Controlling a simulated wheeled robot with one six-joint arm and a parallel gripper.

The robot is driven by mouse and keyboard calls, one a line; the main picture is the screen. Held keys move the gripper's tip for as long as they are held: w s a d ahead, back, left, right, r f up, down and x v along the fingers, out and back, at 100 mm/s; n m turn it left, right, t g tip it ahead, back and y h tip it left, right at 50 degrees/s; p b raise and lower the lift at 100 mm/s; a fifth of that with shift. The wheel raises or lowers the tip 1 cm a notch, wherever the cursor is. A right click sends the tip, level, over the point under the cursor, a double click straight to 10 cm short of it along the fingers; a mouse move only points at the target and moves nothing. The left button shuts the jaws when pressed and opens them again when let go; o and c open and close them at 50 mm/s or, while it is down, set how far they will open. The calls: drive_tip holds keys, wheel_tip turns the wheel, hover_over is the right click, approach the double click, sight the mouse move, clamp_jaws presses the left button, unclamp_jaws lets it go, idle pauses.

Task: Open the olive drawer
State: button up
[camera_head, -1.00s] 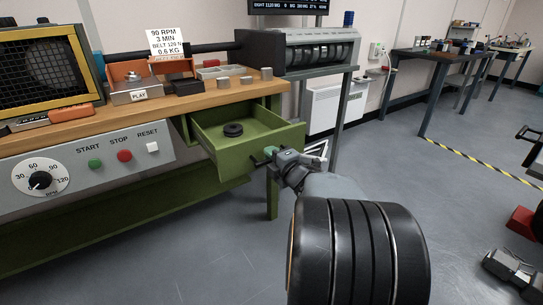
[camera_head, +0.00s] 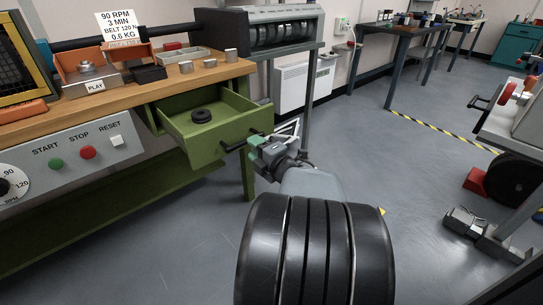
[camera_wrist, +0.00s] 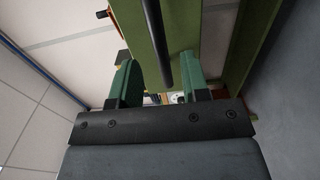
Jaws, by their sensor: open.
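The olive drawer (camera_head: 200,140) stands pulled out of the bench, with a small black ring (camera_head: 201,116) inside it. Its dark bar handle (camera_head: 236,146) runs across the front and also shows in the wrist view (camera_wrist: 158,45). My gripper (camera_head: 257,142) is at the right part of the drawer front, close to the handle. In the wrist view its two green fingers (camera_wrist: 160,76) are apart, with the handle's end between them in the picture. I see no finger closed on the bar; whether one touches it I cannot tell.
The wooden bench top (camera_head: 205,75) above the drawer carries metal weights and an orange tray (camera_head: 85,72). A control panel (camera_head: 70,155) with buttons is at the left. A white heater (camera_head: 303,85) is behind. Open grey floor (camera_head: 370,150) lies to the right.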

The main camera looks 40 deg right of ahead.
drive_tip(key=s+b, duration=0.4)
drive_tip(key=s, duration=0.3)
drive_tip(key=shift+s+a, duration=0.2)
idle(0.4)
